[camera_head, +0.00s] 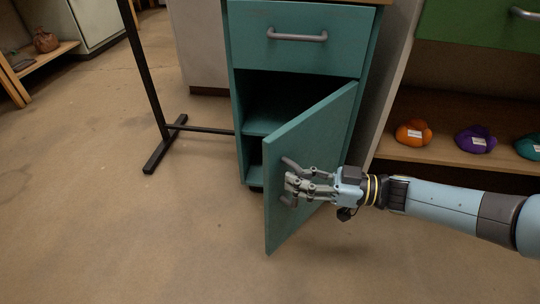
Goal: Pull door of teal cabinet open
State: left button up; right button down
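The teal cabinet (235,113) stands at the back centre. Its teal door (315,137) is swung partly open, hinged at the right, with its free edge toward me. A grey door handle (291,163) is on the outer face near that edge. My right gripper (291,186) reaches in from the right and is shut around the middle of the handle. The fingers hide that middle part; the handle's ends show above and below. A dark interior with a shelf (262,125) shows behind the door. My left gripper is not in view.
A closed drawer (312,41) with a grey handle sits above the door. A black metal stand (165,148) is at the left. A shelf unit (440,147) with orange, purple and teal bundles is at the right. The floor in front and left is clear.

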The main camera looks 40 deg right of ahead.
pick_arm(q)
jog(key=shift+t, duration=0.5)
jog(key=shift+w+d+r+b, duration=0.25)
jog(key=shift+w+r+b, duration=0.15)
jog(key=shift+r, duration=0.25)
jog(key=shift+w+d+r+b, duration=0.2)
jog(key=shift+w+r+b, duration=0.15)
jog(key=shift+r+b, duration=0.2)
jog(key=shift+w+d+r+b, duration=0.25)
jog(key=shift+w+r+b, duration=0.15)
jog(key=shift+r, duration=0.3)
pick_arm(e)
jog(key=s+d+n+g+y, duration=0.3)
jog(key=s+d, duration=0.4)
jog(key=s, duration=0.3)
jog(key=shift+s+n+g+y, duration=0.3)
jog(key=shift+s+n+g, duration=0.1)
jog(key=shift+g, duration=0.5)
jog(key=shift+r, duration=0.1)
jog(key=c, duration=1.3)
grip_release()
jog(key=shift+c, duration=0.2)
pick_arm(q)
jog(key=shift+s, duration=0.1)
pick_arm(e)
jog(key=shift+s, duration=0.1)
jog(key=v, duration=1.2)
